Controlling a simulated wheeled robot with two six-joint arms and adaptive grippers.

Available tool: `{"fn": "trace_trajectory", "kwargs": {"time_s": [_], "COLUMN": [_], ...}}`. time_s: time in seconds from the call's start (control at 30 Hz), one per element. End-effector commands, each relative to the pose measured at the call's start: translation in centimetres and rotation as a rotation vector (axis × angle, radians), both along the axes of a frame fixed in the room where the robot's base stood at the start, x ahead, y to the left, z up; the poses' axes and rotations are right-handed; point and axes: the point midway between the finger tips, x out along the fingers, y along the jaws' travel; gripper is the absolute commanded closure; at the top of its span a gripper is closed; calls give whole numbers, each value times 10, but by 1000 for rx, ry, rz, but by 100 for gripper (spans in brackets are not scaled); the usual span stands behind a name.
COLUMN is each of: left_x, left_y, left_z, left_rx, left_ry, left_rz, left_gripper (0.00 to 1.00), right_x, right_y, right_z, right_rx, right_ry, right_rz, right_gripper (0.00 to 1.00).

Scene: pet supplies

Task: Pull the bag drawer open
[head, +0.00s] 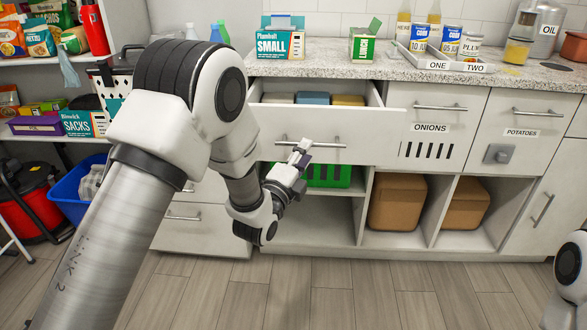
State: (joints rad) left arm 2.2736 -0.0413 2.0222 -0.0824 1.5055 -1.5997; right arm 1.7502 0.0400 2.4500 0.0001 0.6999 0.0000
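The bag drawer (270,118) is the wide white drawer under the counter. It stands pulled out, and its inside shows a blue block-like item (312,98) between a grey one and a yellow one. Its bar handle (325,145) runs across the front. My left gripper (302,150) is at the left half of this handle, with its fingertips overlapping the bar in the head view. Whether the fingers are closed around the bar cannot be made out. My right gripper is out of view; only part of my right arm shows at the lower right edge.
Open cubbies below hold a green crate (328,175) and brown bins (397,203). Closed drawers labelled ONIONS (438,110) and POTATOES (526,115) are to the right. A SMALL box (281,44) and a LUNCH box (362,46) stand on the counter. The floor in front is clear.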

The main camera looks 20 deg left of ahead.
Motion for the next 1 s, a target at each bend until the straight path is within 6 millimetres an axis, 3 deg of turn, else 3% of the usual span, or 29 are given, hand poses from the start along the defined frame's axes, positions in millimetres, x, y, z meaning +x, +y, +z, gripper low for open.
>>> {"fn": "trace_trajectory", "kwargs": {"time_s": [0.2,0.33,0.87,0.97,1.0], "left_x": [-55,-73,-79,-83,-87], "left_y": [7,9,9,10,12], "left_z": [-11,-15,-19,-48,-70], "left_rx": [-2,0,0,-2,-4], "left_ry": [6,4,8,63,105], "left_rz": [1,1,0,2,5], "left_gripper": [63,63,63,63,63], "right_x": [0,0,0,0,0], "right_y": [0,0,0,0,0], "right_z": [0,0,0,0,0], "right_rx": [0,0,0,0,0], "right_ry": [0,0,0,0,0], "right_rz": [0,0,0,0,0], "right_gripper": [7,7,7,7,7]}}
